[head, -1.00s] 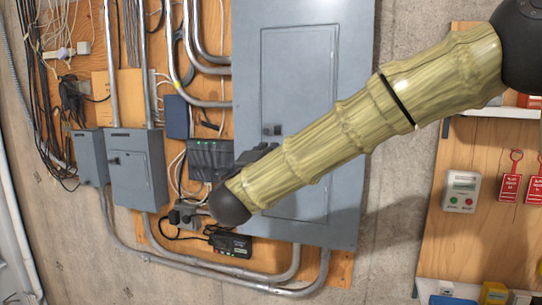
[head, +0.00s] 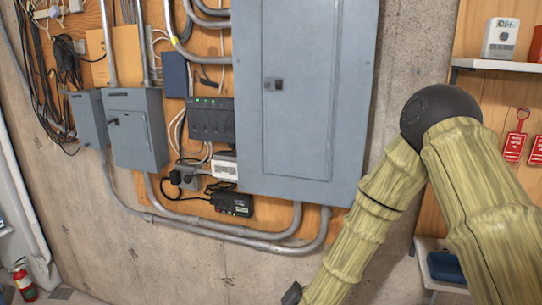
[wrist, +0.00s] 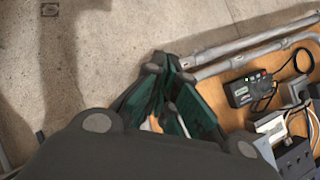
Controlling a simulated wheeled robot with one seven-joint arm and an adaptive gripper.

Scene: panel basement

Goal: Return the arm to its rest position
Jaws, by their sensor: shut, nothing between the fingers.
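My arm, in yellow-green bamboo-like sleeves with a dark elbow, fills the right of the head view. Its forearm slants down to the bottom edge, and my gripper lies outside that view. In the wrist view my gripper (wrist: 172,92) is shut and empty, its dark green fingers together. It is in front of the bare concrete wall (wrist: 120,40), with the conduits just past the fingertips. The large grey electrical panel (head: 300,110) stands in the head view with its door closed, left of my arm.
Grey boxes (head: 134,128), a dark power module (head: 211,119) and a black device (head: 232,203) are on the plywood. Conduits (head: 250,233) run below. Right, a shelf (head: 500,65) and red tags (head: 514,147) hang close to my arm. A fire extinguisher (head: 23,280) stands lower left.

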